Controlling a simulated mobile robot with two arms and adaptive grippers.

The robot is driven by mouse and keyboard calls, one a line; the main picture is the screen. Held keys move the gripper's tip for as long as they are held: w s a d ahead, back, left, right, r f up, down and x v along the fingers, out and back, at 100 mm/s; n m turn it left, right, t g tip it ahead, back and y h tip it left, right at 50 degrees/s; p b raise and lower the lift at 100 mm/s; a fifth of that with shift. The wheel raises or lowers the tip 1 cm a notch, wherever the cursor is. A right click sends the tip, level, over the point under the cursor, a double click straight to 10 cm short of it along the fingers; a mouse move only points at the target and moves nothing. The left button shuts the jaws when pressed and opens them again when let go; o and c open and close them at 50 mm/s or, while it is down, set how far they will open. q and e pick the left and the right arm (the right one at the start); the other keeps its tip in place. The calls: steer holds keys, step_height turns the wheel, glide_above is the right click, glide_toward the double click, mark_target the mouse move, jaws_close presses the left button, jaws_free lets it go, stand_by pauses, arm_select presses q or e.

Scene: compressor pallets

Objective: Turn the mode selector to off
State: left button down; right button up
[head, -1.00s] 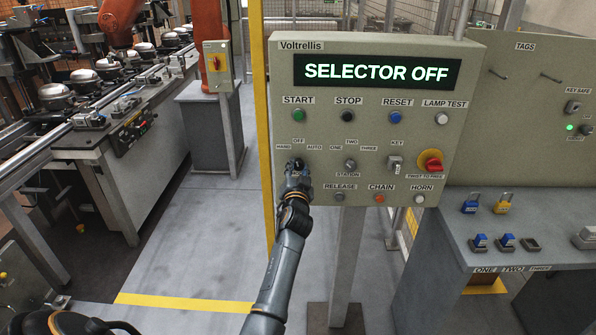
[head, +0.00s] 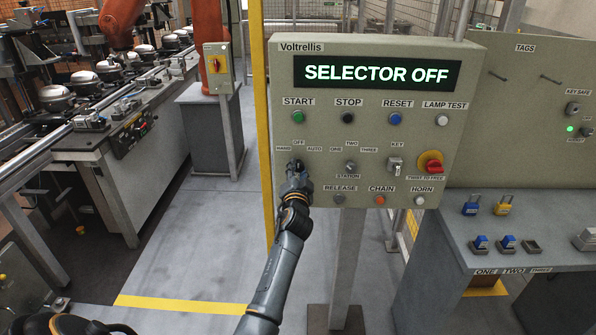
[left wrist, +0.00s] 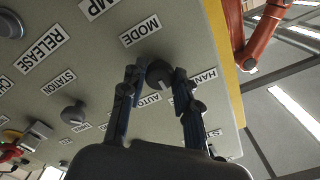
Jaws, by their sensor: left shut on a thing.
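The mode selector is a small dark knob (left wrist: 158,74) on the panel face, seen in the left wrist view below the MODE label. My left gripper (left wrist: 157,82) is shut on it, with one finger on each side. In the head view my left gripper (head: 297,168) covers the knob, below the OFF label and between the HAND and AUTO labels. The panel's display (head: 377,74) reads "SELECTOR OFF" in white letters. My right gripper is not in view.
The control panel (head: 460,60) also holds a green start button (head: 298,117), a station selector (head: 351,167), a key switch (head: 395,166) and a red emergency stop (head: 431,163). A shelf with padlocks (head: 471,208) is at right. A yellow post (head: 261,120) stands left of the panel.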

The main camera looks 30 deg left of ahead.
arm_select(q)
steer(key=c, duration=1)
jaws_free()
steer(key=shift+a, duration=0.1)
steer(key=v, duration=1.2)
steer(key=shift+f, duration=0.1)
